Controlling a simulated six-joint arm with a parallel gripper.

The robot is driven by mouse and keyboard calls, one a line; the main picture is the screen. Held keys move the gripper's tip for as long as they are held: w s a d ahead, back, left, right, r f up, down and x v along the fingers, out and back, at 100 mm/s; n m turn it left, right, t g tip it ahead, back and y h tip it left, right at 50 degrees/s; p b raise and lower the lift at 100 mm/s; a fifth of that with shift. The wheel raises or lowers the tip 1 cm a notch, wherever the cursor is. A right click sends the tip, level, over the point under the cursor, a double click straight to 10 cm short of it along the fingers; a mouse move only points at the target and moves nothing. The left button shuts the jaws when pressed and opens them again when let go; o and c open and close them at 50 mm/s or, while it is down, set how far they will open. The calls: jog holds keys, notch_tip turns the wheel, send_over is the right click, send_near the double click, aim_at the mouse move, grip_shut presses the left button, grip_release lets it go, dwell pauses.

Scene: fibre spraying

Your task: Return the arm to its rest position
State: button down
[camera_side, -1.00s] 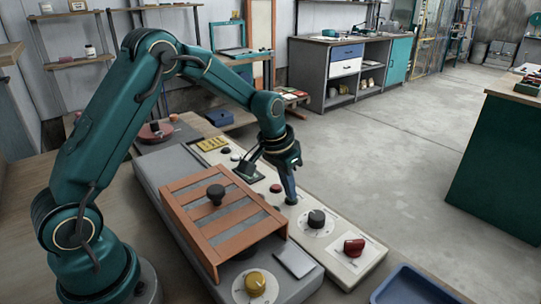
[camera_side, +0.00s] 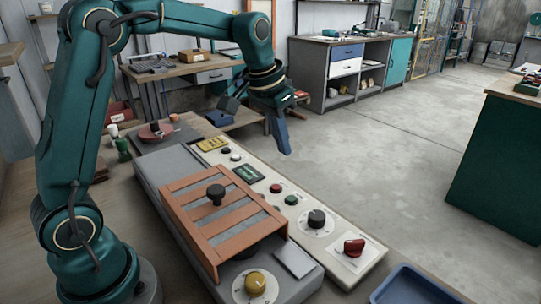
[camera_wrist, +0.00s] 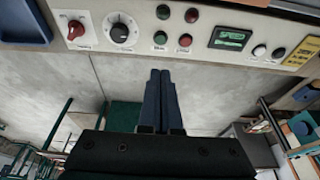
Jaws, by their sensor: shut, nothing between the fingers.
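My gripper (camera_side: 281,132) is raised above the control panel in the side view, apart from everything, with its fingers pointing down. In the wrist view the two dark blue fingers (camera_wrist: 160,98) lie side by side, shut and empty. The cream control panel (camera_side: 260,184) carries a small screen (camera_side: 248,174), red and green buttons, a black knob (camera_side: 317,219) and a red knob (camera_side: 354,247). The panel also spans the top of the wrist view (camera_wrist: 205,24).
A grey machine with a slatted orange cover (camera_side: 212,222) and a yellow knob (camera_side: 255,284) stands beside the panel. A blue tray (camera_side: 410,287) lies at the lower right. A workbench (camera_side: 175,75) is behind my arm. The space above the panel is clear.

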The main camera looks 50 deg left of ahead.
dwell(0.3)
jog(key=s+d+r+t, duration=0.2)
jog(key=s+d+r, duration=0.2)
jog(key=s+r, duration=0.45)
jog(key=s+f, duration=0.2)
jog(key=s, duration=0.1)
jog(key=s+f, duration=0.3)
jog(key=s, duration=0.1)
jog(key=s+f, duration=0.3)
jog(key=s, duration=0.1)
jog(key=shift+s+d, duration=0.2)
jog(key=shift+d, duration=0.1)
jog(key=shift+s+f, duration=0.15)
jog(key=shift+f, duration=0.2)
jog(key=shift+r, duration=0.1)
